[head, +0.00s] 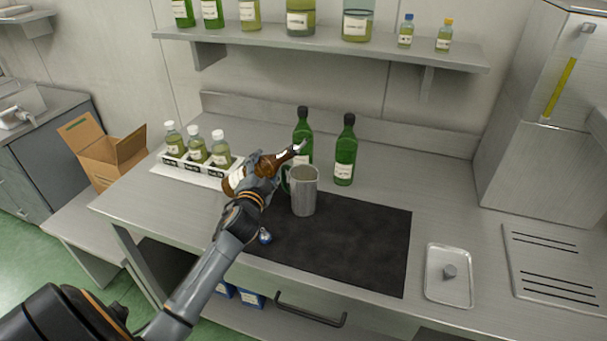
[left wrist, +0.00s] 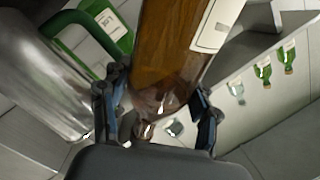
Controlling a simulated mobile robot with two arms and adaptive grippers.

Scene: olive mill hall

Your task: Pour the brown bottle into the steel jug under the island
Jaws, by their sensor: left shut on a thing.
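The brown bottle (head: 236,179) with a pale label is held tilted by my left gripper (head: 264,173), neck pointing right and slightly up. Its mouth is above the steel jug's rim; I cannot see any stream. The steel jug (head: 304,195) stands upright on a black mat (head: 350,240) and has a green handle on its left. In the left wrist view the brown bottle (left wrist: 172,50) sits between the fingers of my left gripper (left wrist: 160,115), and the steel jug (left wrist: 40,75) is close on the left. My right gripper is not in view.
Two green bottles (head: 344,158) stand behind the jug. A white rack (head: 190,170) of small bottles is at left, beside a cardboard box (head: 108,155). A small metal tray (head: 449,290) lies right of the mat. A shelf (head: 330,40) with bottles hangs above. The mat's right part is clear.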

